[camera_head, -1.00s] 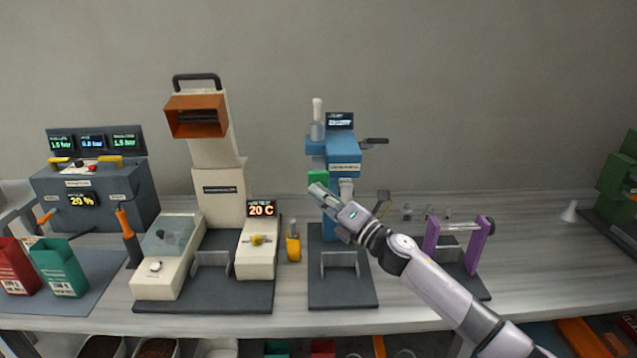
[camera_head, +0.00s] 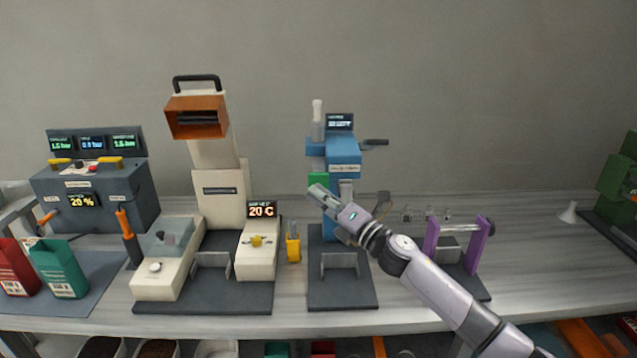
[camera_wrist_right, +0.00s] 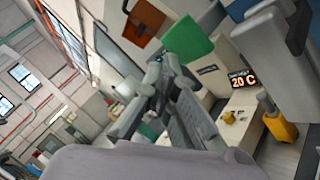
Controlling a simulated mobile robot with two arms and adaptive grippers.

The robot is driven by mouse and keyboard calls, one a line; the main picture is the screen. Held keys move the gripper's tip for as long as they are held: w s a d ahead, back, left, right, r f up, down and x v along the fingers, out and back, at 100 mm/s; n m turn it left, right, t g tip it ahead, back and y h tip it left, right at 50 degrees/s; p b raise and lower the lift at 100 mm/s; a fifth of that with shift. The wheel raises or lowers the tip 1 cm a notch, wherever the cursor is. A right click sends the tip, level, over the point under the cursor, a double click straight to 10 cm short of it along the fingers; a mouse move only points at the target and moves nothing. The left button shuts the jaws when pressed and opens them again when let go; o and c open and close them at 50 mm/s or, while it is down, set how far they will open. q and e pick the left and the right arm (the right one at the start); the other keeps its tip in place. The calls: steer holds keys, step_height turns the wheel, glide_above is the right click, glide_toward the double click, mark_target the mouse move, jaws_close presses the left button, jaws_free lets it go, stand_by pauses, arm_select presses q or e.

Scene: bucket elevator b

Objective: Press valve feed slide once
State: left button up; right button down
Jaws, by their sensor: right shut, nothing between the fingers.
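A blue machine (camera_head: 342,152) with a small display and a dark side handle stands on a dark base at the middle of the bench. A green block (camera_head: 318,179) sits on its front left side; it also shows large in the right wrist view (camera_wrist_right: 186,42). No readable label tells me which part is the valve feed slide. My right gripper (camera_head: 316,190) is shut and empty, its tips just below the green block in the head view. I cannot tell whether they touch it. The gripper hides part of the blue machine's column. My left gripper is out of view.
A cream machine (camera_head: 218,190) with an orange hopper and a 20 C display (camera_head: 262,209) stands to the left, a yellow-handled tool (camera_head: 293,248) between the two. A purple stand (camera_head: 477,248) is behind my right forearm. The bench farther right is mostly clear.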

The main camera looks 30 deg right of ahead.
mark_target(313, 183)
steer(key=shift+w+d, duration=0.1)
steer(key=shift+w, duration=0.05)
steer(key=shift+w+d, duration=0.15)
steer(key=shift+w, duration=0.1)
steer(key=shift+w+d+b, duration=0.3)
steer(key=shift+w+d, duration=0.05)
steer(key=shift+w, duration=0.2)
steer(key=shift+w+d+b, duration=0.25)
steer(key=shift+w+d, duration=0.05)
steer(key=shift+w, duration=0.2)
stand_by(1.7)
steer(key=shift+s+a+p, duration=0.2)
steer(key=shift+s+a, duration=0.25)
steer(key=shift+s, duration=0.3)
steer(key=shift+s+a+p, duration=0.15)
steer(key=shift+s+a, duration=0.25)
steer(key=shift+s, duration=0.3)
steer(key=s+a, duration=0.1)
steer(key=s, duration=0.1)
steer(key=s+a+p, duration=0.1)
steer(key=s, duration=0.1)
steer(key=shift+s+a, duration=0.1)
steer(key=shift+a, duration=0.25)
